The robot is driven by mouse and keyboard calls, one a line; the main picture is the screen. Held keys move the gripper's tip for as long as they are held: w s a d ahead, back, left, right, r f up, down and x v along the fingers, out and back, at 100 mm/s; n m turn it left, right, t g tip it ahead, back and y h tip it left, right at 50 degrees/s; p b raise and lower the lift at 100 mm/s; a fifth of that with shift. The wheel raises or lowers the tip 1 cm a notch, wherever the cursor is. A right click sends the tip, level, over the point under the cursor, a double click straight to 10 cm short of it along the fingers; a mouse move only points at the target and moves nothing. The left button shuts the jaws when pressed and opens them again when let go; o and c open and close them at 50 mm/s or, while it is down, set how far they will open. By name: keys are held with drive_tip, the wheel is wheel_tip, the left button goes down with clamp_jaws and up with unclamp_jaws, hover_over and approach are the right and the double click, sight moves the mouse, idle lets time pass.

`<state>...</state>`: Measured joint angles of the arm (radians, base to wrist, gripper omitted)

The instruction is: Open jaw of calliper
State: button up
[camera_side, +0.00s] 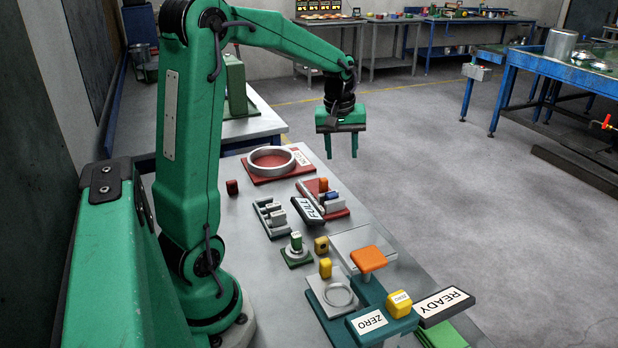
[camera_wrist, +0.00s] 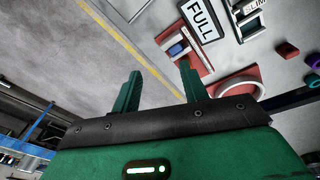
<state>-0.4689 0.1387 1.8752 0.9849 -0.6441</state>
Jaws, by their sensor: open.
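I cannot make out a calliper for certain in either view. In the side view my gripper (camera_side: 342,153) hangs in the air past the far right edge of the bench, with its two green fingers pointing down. It is open and nothing shows between the fingers. In the wrist view the fingers of my gripper (camera_wrist: 161,72) are spread apart over bare floor. The right finger overlaps the picture of a red tray (camera_wrist: 203,68). That red tray also shows in the side view (camera_side: 336,213), holding small orange, white and blue blocks.
A grey ring (camera_side: 251,158) sits on a red base behind. A FULL sign (camera_side: 306,211), a teal tray (camera_side: 262,204) and yellow blocks (camera_side: 325,268) stand along the bench.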

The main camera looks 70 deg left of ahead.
sight(324, 178)
drive_tip(key=a+f+n, duration=0.1)
drive_tip(key=a+f, duration=0.1)
drive_tip(key=a, duration=0.1)
drive_tip(key=a+f+n+g, duration=0.1)
drive_tip(key=a+f+n, duration=0.1)
drive_tip(key=a+f, duration=0.1)
drive_tip(key=w+a+f+n, duration=0.1)
drive_tip(key=a+f+n, duration=0.1)
drive_tip(key=a, duration=0.3)
drive_tip(key=shift+w+a+f+h, duration=0.15)
drive_tip(key=shift+f+h, duration=0.25)
drive_tip(key=shift+f, duration=0.35)
drive_tip(key=shift+f, duration=0.1)
drive_tip(key=shift+f, duration=3.8)
drive_tip(key=shift+c, duration=0.2)
clamp_jaws()
